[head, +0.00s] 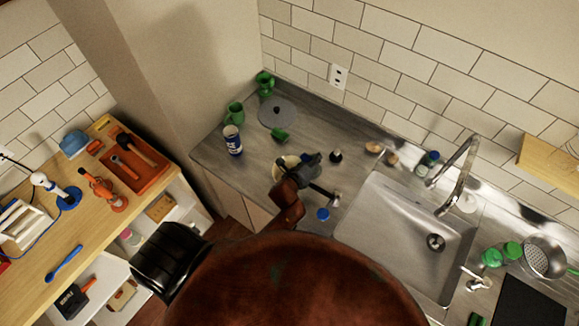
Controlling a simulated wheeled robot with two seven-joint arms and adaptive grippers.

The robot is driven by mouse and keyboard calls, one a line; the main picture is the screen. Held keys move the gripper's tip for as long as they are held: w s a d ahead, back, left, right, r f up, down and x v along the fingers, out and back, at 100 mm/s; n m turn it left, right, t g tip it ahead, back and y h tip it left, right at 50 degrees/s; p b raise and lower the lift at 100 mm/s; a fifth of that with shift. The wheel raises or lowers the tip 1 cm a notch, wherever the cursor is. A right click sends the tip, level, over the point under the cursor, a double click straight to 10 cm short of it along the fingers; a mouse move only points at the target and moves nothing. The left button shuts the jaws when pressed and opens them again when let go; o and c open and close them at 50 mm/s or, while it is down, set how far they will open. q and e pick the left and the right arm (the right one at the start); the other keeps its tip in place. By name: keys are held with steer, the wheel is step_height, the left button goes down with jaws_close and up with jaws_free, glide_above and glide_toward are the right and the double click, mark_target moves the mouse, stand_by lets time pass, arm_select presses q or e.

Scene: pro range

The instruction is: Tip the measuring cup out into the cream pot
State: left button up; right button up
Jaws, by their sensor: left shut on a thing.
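The cream pot (281,168) stands on the grey counter, left of the sink, partly covered by my arm and gripper. My left gripper (309,160), dark grey at the end of a rust-brown arm, is over the pot's right side. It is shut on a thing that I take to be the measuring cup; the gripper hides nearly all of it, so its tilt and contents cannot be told. My right gripper is not in view.
A small green vessel (280,134), a grey disc with a knob (277,112), a blue-and-white can (232,140) and a green mug (235,113) stand behind and left.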

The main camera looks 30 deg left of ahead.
arm_select(q)
steer(key=shift+r+n, duration=0.2)
steer(key=shift+n, duration=0.1)
steer(key=shift+d+r+n+h+b, duration=0.1)
steer(key=shift+r+n+h+b, duration=0.15)
steer(key=shift+h, duration=0.25)
stand_by(0.4)
steer(key=shift+f+n+t+b, duration=0.3)
steer(key=shift+n+t+b, duration=0.15)
steer(key=shift+b, duration=0.3)
steer(key=shift+f+n+h+b, duration=0.1)
steer(key=shift+n+h+b, duration=0.2)
steer(key=shift+b, duration=0.05)
steer(key=shift+r+n+b, duration=0.25)
steer(key=shift+n+b, duration=0.05)
stand_by(0.3)
steer(key=shift+r+h, duration=0.15)
steer(key=shift+h, duration=0.15)
steer(key=shift+a+r+n+t, duration=0.2)
steer(key=shift+r+n+t, duration=0.05)
steer(key=shift+n, duration=0.25)
steer(key=shift+a+r+n+h, duration=0.2)
steer(key=shift+a+n+h, duration=0.1)
steer(key=shift+a+n, duration=0.1)
stand_by(0.6)
steer(key=shift+r+b, duration=0.1)
steer(key=shift+b, duration=0.2)
